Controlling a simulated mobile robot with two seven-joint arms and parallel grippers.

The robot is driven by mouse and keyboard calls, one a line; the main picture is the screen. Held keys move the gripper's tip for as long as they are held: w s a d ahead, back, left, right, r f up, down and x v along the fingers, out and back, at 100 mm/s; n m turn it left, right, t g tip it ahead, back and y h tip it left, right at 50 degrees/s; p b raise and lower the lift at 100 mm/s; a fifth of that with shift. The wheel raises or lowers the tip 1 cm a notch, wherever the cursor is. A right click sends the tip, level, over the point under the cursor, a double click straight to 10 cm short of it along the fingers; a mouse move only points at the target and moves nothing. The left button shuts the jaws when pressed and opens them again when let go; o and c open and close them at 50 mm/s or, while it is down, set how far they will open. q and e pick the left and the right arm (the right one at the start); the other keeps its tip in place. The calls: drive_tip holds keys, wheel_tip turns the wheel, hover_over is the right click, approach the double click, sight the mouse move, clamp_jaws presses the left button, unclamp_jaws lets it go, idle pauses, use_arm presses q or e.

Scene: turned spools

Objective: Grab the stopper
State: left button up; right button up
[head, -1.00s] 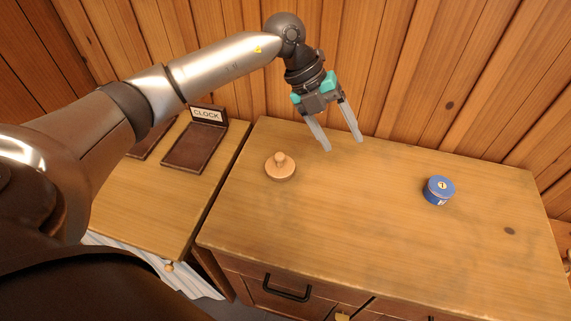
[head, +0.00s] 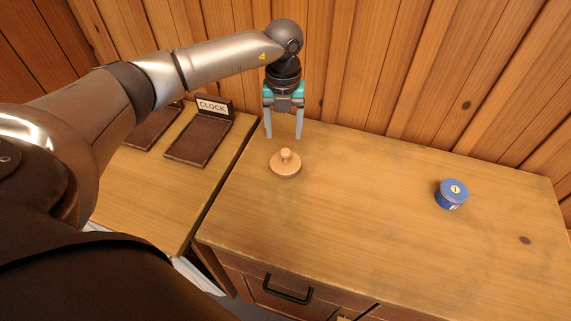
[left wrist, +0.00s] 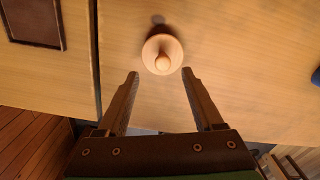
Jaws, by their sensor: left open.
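The stopper (head: 285,164) is a light wooden disc with a round knob on top. It stands upright on the left part of the wooden cabinet top. My left gripper (head: 284,137) is open and empty, pointing down, above and slightly behind the stopper. In the left wrist view the stopper (left wrist: 162,55) lies just beyond the fingertips, centred between the lines of the two fingers of the gripper (left wrist: 160,72). The fingers do not touch it. My right gripper is not in view.
A blue round tin (head: 451,194) stands on the right of the cabinet top (head: 360,210). On the adjoining surface at left are dark trays, one with a CLOCK sign (head: 212,106). A plank wall rises behind. The cabinet top around the stopper is clear.

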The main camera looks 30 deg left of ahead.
sight(285, 150)
use_arm(q)
drive_tip(key=f, duration=0.5)
drive_tip(key=shift+d+f, duration=0.3)
drive_tip(key=shift+c, duration=0.2)
drive_tip(key=shift+r, duration=0.1)
clamp_jaws()
idle(0.8)
